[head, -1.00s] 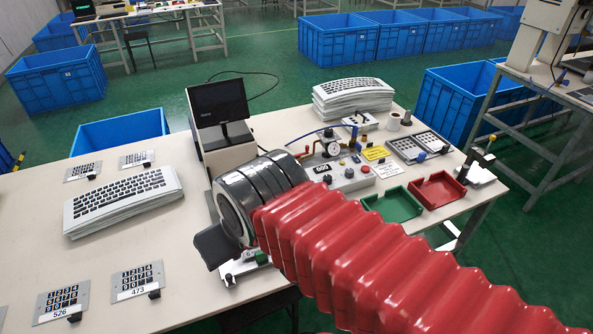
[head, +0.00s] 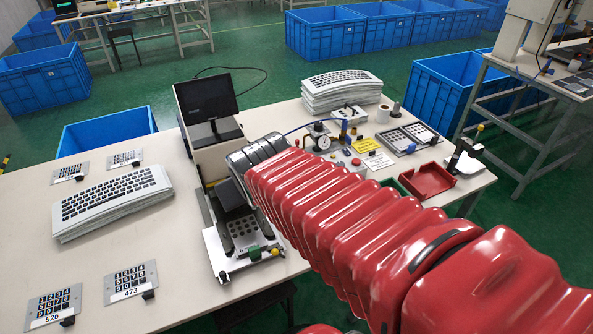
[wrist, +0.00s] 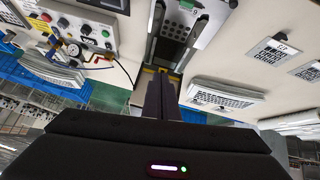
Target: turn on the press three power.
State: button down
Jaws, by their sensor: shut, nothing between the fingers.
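The grey control box (head: 340,160) stands on the bench right of the monitor, with a gauge (head: 322,143), a red button (head: 356,162) and a yellow label; my arm covers its left part. In the wrist view the box (wrist: 75,30) is at upper left with red, green and dark knobs. Which control is the power of press three cannot be read. My gripper (head: 232,197) is shut and empty, over the bench left of the box, above a plate with round holes. Its dark fingers (wrist: 163,90) show in the wrist view, apart from the box.
A monitor (head: 208,97) stands behind the gripper. Keyboard stacks (head: 115,203) (head: 341,90) lie left and back. Keypads (head: 131,281) lie at the front left. A red tray (head: 427,180) is right of my arm. Bare bench surrounds the keypads.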

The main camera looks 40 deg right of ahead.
jog(key=w+d+f+m+t+h, duration=0.1)
jog(key=w+d+f, duration=0.15)
jog(key=d, duration=0.45)
jog(key=w+d+f+t+h, duration=0.15)
jog(key=w+d, duration=0.25)
jog(key=d, duration=0.4)
jog(key=s+d+f+t+y, duration=0.1)
jog(key=d+f+t, duration=0.2)
jog(key=d+f, duration=0.4)
jog(key=shift+s+d+f, duration=0.15)
jog(key=shift+d+f, duration=0.2)
jog(key=shift+d, duration=0.4)
jog(key=shift+y, duration=0.25)
jog(key=x, duration=0.9)
jog(key=shift+w+d, duration=0.1)
jog(key=shift+w, duration=0.2)
notch_tip(320, 180, down, 3)
jog(key=shift+r, duration=0.25)
jog(key=shift+f, duration=0.75)
jog(key=shift+f, duration=0.1)
